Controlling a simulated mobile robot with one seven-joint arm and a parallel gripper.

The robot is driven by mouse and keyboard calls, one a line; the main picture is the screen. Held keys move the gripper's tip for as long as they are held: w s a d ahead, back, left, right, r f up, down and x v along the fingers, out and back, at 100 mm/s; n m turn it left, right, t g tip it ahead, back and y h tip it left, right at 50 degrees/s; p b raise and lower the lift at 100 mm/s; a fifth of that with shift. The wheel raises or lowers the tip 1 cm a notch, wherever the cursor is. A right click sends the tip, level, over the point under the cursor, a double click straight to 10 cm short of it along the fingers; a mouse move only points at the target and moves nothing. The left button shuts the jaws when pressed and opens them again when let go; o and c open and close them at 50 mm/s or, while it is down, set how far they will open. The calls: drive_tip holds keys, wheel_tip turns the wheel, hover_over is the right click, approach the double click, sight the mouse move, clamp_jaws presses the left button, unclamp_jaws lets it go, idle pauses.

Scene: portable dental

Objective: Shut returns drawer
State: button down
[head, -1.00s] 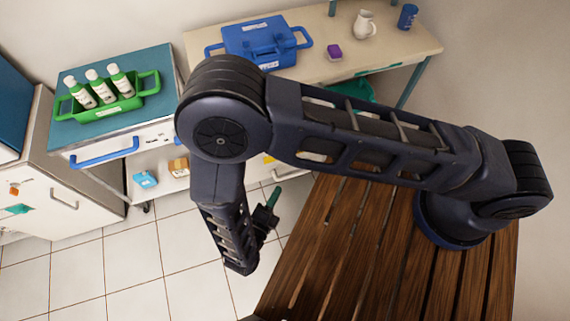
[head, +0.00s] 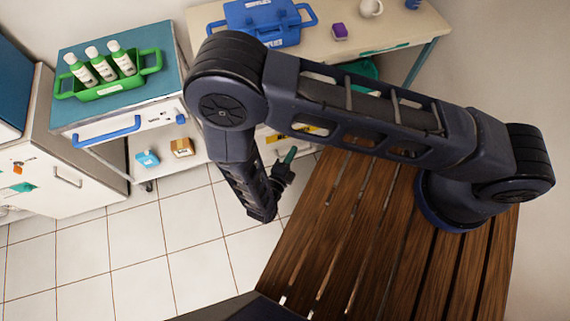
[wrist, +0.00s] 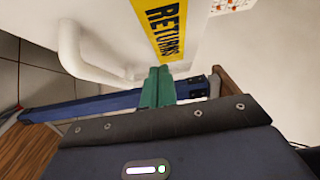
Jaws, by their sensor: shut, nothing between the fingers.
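The returns drawer shows as a white front (wrist: 115,22) in the wrist view, with a yellow "RETURNS" label (wrist: 160,25) and a white bar handle (wrist: 88,62). In the head view its yellow label (head: 312,130) shows partly behind my arm, below the beige table. How far the drawer stands open cannot be told. My gripper (wrist: 158,86) has green fingertips, shut and empty, close in front of the label's lower end; contact cannot be told. In the head view my gripper (head: 290,156) hangs low, just below the label.
A teal-topped cart (head: 170,75) at left carries a green tray (head: 112,91) with white bottles. The tiled floor (head: 150,250) at lower left is clear.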

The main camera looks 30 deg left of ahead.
sight(287, 144)
drive_tip(key=shift+w+a, duration=1.3)
drive_tip(key=shift+a, duration=0.15)
drive_tip(key=w+a, duration=1.7)
drive_tip(key=shift+w+a, duration=0.3)
drive_tip(key=shift+w+r, duration=0.1)
drive_tip(key=shift+r, duration=0.05)
drive_tip(key=s+d, duration=0.3)
drive_tip(key=s, duration=1)
drive_tip(key=shift+s+d, duration=0.15)
drive_tip(key=shift+s, duration=0.15)
